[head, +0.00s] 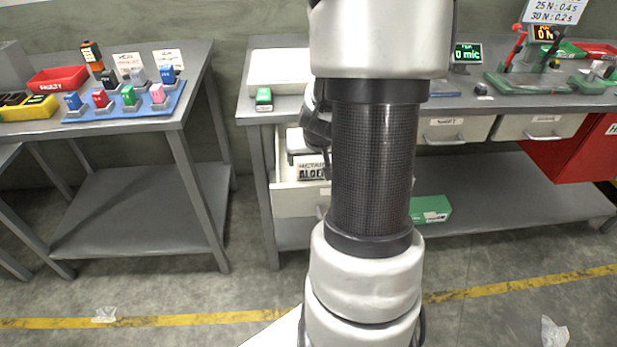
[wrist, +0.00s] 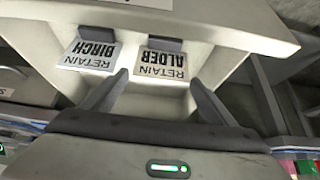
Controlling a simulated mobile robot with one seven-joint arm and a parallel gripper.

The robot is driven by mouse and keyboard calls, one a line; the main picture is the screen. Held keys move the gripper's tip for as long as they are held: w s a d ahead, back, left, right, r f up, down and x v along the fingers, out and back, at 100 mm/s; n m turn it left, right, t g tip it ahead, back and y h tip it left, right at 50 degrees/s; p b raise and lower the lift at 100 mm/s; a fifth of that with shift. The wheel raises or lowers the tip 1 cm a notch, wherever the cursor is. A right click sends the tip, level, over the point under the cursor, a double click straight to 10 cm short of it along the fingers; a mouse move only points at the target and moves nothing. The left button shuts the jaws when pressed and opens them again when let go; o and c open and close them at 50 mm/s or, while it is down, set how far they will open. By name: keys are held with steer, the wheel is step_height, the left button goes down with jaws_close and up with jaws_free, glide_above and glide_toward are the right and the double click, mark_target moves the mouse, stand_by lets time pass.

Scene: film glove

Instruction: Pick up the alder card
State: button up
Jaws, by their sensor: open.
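The alder card (wrist: 160,65) is a white label reading "RETAIN ALDER", upside down in the wrist view, with a dark grey block (wrist: 165,45) at its upper edge. The birch card (wrist: 90,55) lies to its left, with a similar block. Both are inside a pale drawer. My gripper (wrist: 158,78) is open, its two dark fingers spread either side of the alder card's lower part. I cannot tell whether they touch it. In the head view a label reading "ALDE…" (head: 312,172) shows in the open drawer (head: 300,200), partly hidden by my arm.
The drawer hangs open under a grey bench, and its walls stand close around my gripper. A green box (head: 430,209) lies on the lower shelf. A second bench at left carries a blue tray (head: 125,112) of coloured blocks and a red bin (head: 58,79). Floor between the benches is open.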

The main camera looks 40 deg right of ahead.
steer(key=shift+b+x, duration=0.8)
steer(key=shift+x, duration=2.35)
steer(key=shift+a, duration=0.15)
steer(key=shift+c, duration=0.2)
steer(key=c, duration=0.8)
